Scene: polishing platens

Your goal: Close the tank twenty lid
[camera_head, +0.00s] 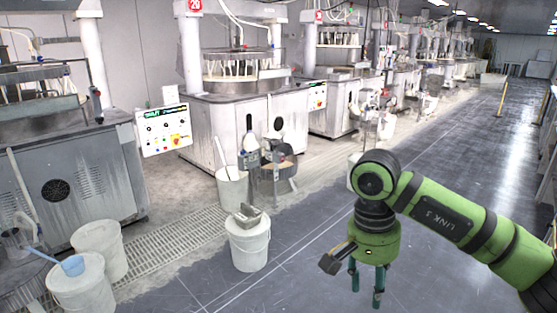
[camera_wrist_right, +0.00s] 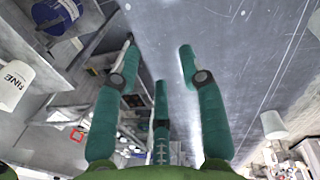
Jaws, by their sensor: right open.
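A grey polishing machine (camera_head: 205,125) stands left of centre in the head view, under a red number sign (camera_head: 195,6) that seems to read 20. A round see-through guard (camera_head: 240,67) sits on its top, with pale parts inside. I cannot tell which part is the tank lid, or whether it is open. My right gripper (camera_head: 366,281) hangs pointing down over the dark floor, well to the right of and nearer than the machine. In the right wrist view its green fingers (camera_wrist_right: 159,65) are spread and empty. My left gripper is not in view.
A white bucket (camera_head: 249,248) with a grey item on top stands left of my right gripper. Bottles (camera_head: 250,150) and another bucket (camera_head: 231,188) stand before the machine. A control panel (camera_head: 163,130) is on its left. Open floor (camera_head: 460,130) lies right.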

